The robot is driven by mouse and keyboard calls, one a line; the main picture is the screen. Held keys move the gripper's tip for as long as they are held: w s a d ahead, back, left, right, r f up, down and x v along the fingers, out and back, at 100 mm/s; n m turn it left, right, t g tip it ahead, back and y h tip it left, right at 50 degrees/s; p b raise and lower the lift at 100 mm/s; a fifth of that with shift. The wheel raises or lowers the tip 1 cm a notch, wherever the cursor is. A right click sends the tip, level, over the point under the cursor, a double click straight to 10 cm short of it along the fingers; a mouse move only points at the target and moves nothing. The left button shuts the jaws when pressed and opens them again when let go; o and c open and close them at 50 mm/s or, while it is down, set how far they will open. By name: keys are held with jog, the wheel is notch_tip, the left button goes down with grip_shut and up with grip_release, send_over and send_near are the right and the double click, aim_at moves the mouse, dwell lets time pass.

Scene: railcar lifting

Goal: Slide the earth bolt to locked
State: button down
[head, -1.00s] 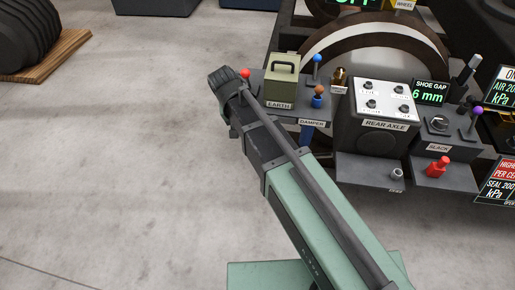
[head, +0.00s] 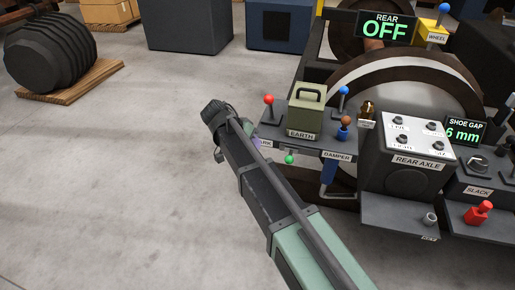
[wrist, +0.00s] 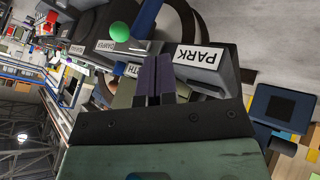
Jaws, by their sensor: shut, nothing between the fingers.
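The olive EARTH box (head: 305,115) with a top handle stands on the dark shelf in the head view. A green ball knob (head: 289,159) shows below its label, near the shelf's front edge. A green ball also shows in the wrist view (wrist: 119,32), beyond the fingers and to their left. My gripper (wrist: 153,75) has purple fingers side by side, shut and empty. They lie across the view of the EARTH label, which is partly hidden, and appear apart from the green ball. In the head view my arm reaches to the left of the box. The bolt's position cannot be read.
A red knob (head: 268,99) and a blue knob (head: 343,90) flank the box. The PARK label (wrist: 199,58) is close to my fingers. The DAMPER control (head: 345,122) and rear axle panel (head: 410,140) stand to the right.

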aim_at(290, 156)
jog(key=d+f+b, duration=0.3)
jog(key=d+f, duration=0.1)
jog(key=d, duration=0.4)
jog(key=shift+s+f, duration=0.2)
jog(key=shift+f, duration=0.15)
jog(key=d, duration=0.2)
jog(key=s+d, duration=0.1)
jog(key=d, duration=0.2)
jog(key=shift+s+d, duration=0.15)
jog(key=shift+d, duration=0.05)
